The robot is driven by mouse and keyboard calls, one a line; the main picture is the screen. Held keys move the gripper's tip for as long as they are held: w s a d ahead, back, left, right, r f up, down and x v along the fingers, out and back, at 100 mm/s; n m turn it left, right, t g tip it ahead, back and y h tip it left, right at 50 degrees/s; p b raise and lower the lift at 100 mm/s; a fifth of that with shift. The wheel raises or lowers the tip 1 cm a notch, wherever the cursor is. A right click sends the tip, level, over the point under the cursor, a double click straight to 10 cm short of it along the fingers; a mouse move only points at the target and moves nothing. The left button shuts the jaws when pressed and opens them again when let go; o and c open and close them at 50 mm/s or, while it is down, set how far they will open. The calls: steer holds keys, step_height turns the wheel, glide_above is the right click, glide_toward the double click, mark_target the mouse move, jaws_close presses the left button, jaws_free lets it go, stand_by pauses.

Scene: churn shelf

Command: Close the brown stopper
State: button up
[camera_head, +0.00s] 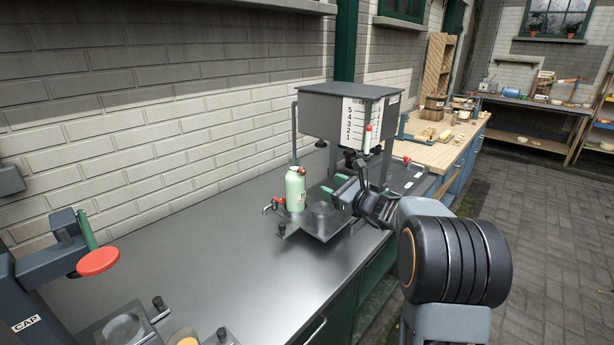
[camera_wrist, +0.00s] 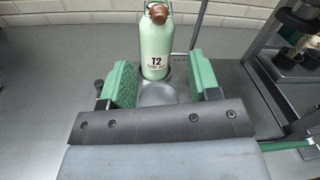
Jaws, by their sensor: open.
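The brown stopper (camera_wrist: 158,14) is at the top of a pale green bottle (camera_wrist: 154,45) labelled T2 in the wrist view. In the head view the stopper (camera_head: 301,171) shows as a small brown knob at the right of the top of the bottle (camera_head: 295,191). The bottle is beyond the pads, not gripped. In the head view my gripper (camera_head: 336,190) is to the right of the bottle.
A grey tank with a number scale (camera_head: 353,112) stands on posts behind my gripper. A metal plate (camera_head: 318,224) lies beside the bottle. A red-handled capping device (camera_head: 98,261) is at the lower left. The grey counter (camera_head: 200,255) between is clear.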

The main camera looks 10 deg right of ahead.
mark_target(305, 173)
steer(key=p+x, duration=0.2)
steer(key=x, duration=0.8)
steer(key=shift+w+a, duration=0.25)
steer(key=shift+w, duration=0.05)
